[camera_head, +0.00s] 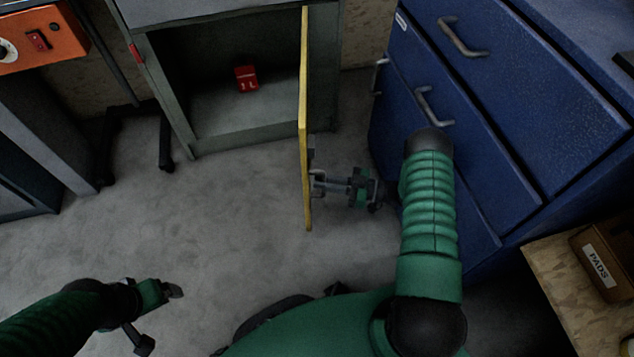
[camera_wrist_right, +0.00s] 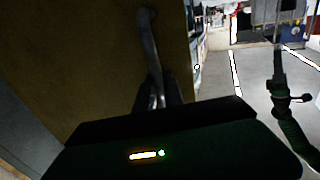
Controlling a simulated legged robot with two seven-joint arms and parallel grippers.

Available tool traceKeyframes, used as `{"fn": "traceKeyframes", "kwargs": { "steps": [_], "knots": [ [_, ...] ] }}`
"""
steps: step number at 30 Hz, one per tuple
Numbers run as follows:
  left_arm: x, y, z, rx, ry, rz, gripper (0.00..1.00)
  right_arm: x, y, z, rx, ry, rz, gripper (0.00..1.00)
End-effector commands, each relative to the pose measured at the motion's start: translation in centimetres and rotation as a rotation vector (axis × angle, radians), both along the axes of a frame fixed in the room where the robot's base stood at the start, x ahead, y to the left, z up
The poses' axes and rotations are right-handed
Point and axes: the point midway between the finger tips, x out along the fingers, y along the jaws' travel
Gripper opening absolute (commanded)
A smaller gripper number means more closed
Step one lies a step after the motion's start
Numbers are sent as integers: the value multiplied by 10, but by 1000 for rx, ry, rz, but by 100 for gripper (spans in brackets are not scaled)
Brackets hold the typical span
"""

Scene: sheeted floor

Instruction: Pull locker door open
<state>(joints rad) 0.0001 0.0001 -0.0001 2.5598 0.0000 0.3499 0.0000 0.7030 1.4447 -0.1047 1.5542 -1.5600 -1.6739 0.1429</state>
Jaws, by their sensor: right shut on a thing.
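The locker (camera_head: 181,107) is a grey-green cabinet at the upper left of the head view, and its inside is visible. Its yellow door (camera_head: 304,110) stands swung out, seen nearly edge-on. My right gripper (camera_head: 318,182) is at the door's right face, shut on the door handle. In the right wrist view the grey bar handle (camera_wrist_right: 149,50) runs down the door face (camera_wrist_right: 90,60) into the gripper (camera_wrist_right: 160,100). My left gripper (camera_head: 160,315) is low on the left of the head view, over the floor, with its fingers spread apart and nothing between them.
A red box (camera_head: 246,78) sits inside the locker. A blue drawer cabinet (camera_head: 540,90) stands close on the right of my right arm. A wooden surface with a PADS box (camera_head: 601,265) is at lower right. The floor (camera_head: 220,210) left of the door is clear.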

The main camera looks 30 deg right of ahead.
Motion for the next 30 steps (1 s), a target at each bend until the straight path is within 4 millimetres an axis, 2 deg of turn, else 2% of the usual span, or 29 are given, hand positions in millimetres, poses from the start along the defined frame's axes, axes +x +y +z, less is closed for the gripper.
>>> {"fn": "traceKeyframes", "kwargs": {
  "steps": [13, 14, 18, 26, 30],
  "knots": [
    [0, 0, 0, 0, 0, 0, 84, 0, -4, 0, -1, -1, -2, 0],
    [0, 0, 0, 0, 0, 0, 84, 0, -4, 0, -1, -1, -2, 15],
    [0, 0, 0, 0, 0, 0, 84, 0, -4, 0, 1, -1, -2, 34],
    [0, 0, 0, 0, 0, 0, 84, 0, -3, 0, 1, -1, -1, 34],
    [0, 0, 11, 0, 0, 0, 84, 0, -3, 12, 1, -1, -1, 34]
  ]
}}
